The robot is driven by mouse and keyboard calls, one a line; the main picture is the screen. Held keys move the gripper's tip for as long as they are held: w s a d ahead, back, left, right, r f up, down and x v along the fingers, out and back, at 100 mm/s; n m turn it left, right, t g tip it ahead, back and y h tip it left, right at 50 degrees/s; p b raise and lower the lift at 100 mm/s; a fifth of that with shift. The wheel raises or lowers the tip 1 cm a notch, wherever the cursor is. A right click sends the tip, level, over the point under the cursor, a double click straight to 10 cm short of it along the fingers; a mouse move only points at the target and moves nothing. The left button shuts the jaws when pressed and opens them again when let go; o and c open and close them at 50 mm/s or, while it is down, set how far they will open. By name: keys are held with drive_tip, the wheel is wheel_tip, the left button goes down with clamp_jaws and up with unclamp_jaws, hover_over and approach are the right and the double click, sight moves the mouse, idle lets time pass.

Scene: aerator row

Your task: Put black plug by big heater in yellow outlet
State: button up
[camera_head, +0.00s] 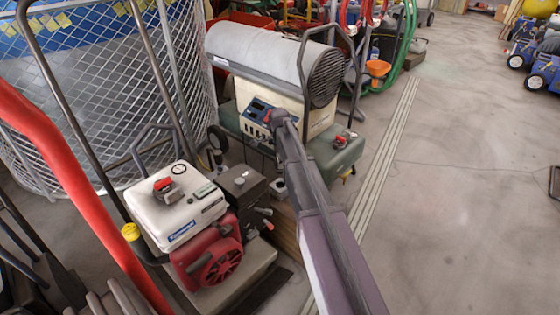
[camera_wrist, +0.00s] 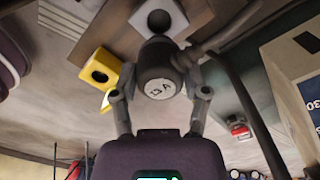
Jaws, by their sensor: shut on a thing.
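The black plug (camera_wrist: 157,66), dark and round with "13 A" on its face, is between the fingers of my gripper (camera_wrist: 161,93) in the wrist view. The big heater (camera_head: 272,65) stands at the top middle of the head view, with a grey barrel and cream body. My arm hides the plug and outlet there.
A pale grey outlet (camera_wrist: 158,18) sits just beyond the plug in the wrist view; whether they touch is unclear. A red and white engine machine (camera_head: 195,225) stands left of my arm. A mesh cage (camera_head: 95,90) is behind it. Open floor (camera_head: 460,220) lies right.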

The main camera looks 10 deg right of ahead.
idle(0.3)
drive_tip(key=s+d, duration=1)
drive_tip(key=s, duration=0.4)
idle(1.9)
drive_tip(key=shift+w, duration=0.1)
drive_tip(key=shift+f, duration=0.15)
idle(0.5)
drive_tip(key=shift+f+b, duration=2.15)
drive_tip(key=shift+b, duration=0.15)
drive_tip(key=shift+f+b, duration=1.7)
drive_tip(key=shift+f, duration=0.05)
